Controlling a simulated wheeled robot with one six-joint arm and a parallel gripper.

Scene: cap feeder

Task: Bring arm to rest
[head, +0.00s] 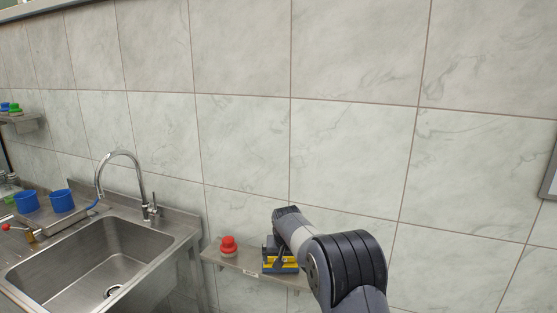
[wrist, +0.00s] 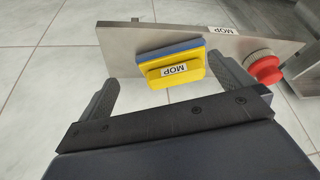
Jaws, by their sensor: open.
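My gripper (wrist: 163,72) is open, with its two dark fingers spread apart in the wrist view. In the head view my arm reaches down from the right toward the shelf (head: 236,259), and the yellow block (head: 281,269) is partly hidden by my gripper.
A red knob-shaped cap (head: 228,246) stands on the shelf left of the block. A steel sink (head: 95,262) with a tall faucet (head: 120,154) lies further left, with blue cups (head: 62,201) behind it. The tiled wall (head: 345,150) is bare above the arm.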

